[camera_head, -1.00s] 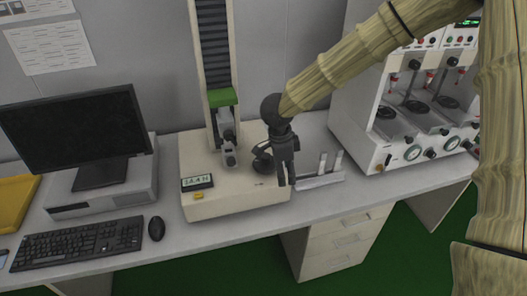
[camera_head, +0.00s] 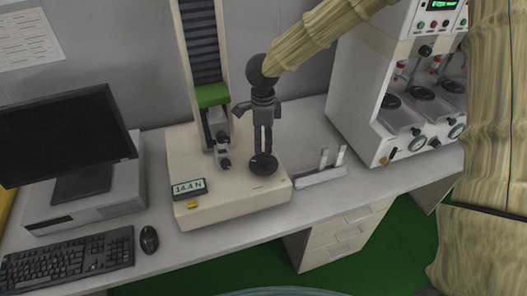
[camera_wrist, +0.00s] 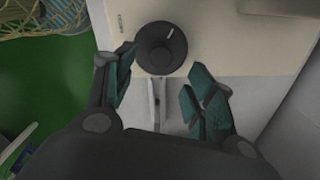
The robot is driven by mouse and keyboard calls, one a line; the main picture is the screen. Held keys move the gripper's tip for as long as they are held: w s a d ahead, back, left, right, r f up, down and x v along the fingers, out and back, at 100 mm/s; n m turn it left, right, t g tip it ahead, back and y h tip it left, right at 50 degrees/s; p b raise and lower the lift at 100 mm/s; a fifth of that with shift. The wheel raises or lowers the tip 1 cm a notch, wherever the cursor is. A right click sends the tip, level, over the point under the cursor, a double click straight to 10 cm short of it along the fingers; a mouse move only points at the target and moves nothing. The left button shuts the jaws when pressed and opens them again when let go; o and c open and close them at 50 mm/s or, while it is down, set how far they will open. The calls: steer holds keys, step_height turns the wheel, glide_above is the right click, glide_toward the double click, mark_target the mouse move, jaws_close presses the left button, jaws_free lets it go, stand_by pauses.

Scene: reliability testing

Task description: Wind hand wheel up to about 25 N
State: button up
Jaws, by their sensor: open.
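The hand wheel (camera_head: 264,168) is a dark round disc on the cream base (camera_head: 235,205) of a test stand. In the wrist view the wheel (camera_wrist: 161,48) shows a raised hub and a light mark at its upper right. My gripper (camera_head: 263,150) points down just above the wheel. In the wrist view its open fingers (camera_wrist: 160,75) lie left and right of the wheel's near side, with nothing held; I cannot tell whether they touch the rim. The display (camera_head: 188,188) appears to read 14.4 N.
A column with a green block (camera_head: 212,95) and a metal fixture (camera_head: 222,150) stands left of my gripper. A rack with upright white pieces (camera_head: 322,172) lies right of the base. A monitor (camera_head: 65,135), keyboard (camera_head: 68,260) and mouse (camera_head: 149,240) are left. A white multi-station machine (camera_head: 375,100) is right.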

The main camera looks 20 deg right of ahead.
mark_target(263, 156)
step_height(263, 156, down, 7)
steer(key=shift+w+f+p, duration=0.1)
steer(key=shift+p, duration=0.5)
steer(key=c, duration=1)
